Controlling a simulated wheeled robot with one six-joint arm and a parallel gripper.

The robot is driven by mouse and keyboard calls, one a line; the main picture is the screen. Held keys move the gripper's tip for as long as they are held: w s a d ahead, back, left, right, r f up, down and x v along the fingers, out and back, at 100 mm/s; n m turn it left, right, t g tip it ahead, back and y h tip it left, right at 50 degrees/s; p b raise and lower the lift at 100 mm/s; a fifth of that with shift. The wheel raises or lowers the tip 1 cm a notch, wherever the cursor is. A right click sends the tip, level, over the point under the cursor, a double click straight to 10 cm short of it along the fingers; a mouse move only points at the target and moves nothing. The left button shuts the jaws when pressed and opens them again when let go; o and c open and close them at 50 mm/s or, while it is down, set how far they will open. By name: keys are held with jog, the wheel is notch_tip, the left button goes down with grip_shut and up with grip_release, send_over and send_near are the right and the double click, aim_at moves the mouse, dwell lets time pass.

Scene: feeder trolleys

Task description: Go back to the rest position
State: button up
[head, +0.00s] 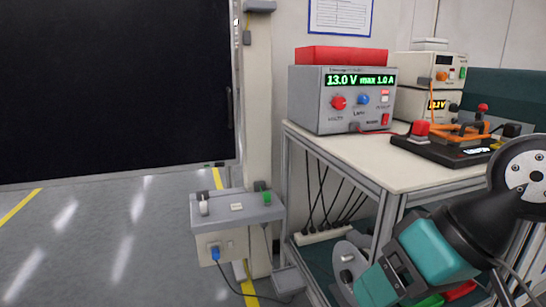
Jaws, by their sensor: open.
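My gripper does not show in the head view. Part of my arm, with teal and black links, fills the lower right corner and covers the right end and underside of the workbench (340,148). I cannot tell from this view where the end of the arm is.
A grey power supply (307,108) reading 13.0 V and 1.0 A stands on the bench with a red box (340,55) on top. A grey switch box (236,208) is on the post. The floor (100,240) at left is clear.

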jog(key=s+d+n+g+h+p, duration=0.1)
jog(key=s+n+g+h, duration=0.15)
jog(key=s, duration=0.25)
notch_tip(320, 180, up, 24)
jog(key=p, duration=2.4)
jog(key=shift+w+d+r+y, duration=0.15)
jog(key=shift+w+r+y, duration=0.05)
jog(key=shift+w+y, duration=0.2)
